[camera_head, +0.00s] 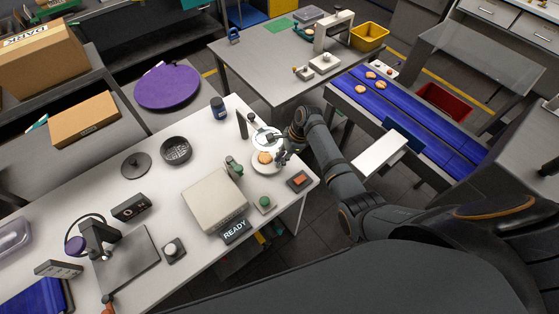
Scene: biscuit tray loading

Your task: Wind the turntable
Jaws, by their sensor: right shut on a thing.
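A small white round plate (259,167), which looks like the turntable, stands near the right end of the white table. A brown biscuit (265,157) lies on it. My right gripper (280,158) is at the plate's right side, low over the table. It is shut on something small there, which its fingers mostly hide. A second white round part (263,136) with dark pieces shows just behind the plate. My left gripper is not in view.
A purple disc (168,86) lies behind. A blue conveyor (424,125) carries biscuits at the right.

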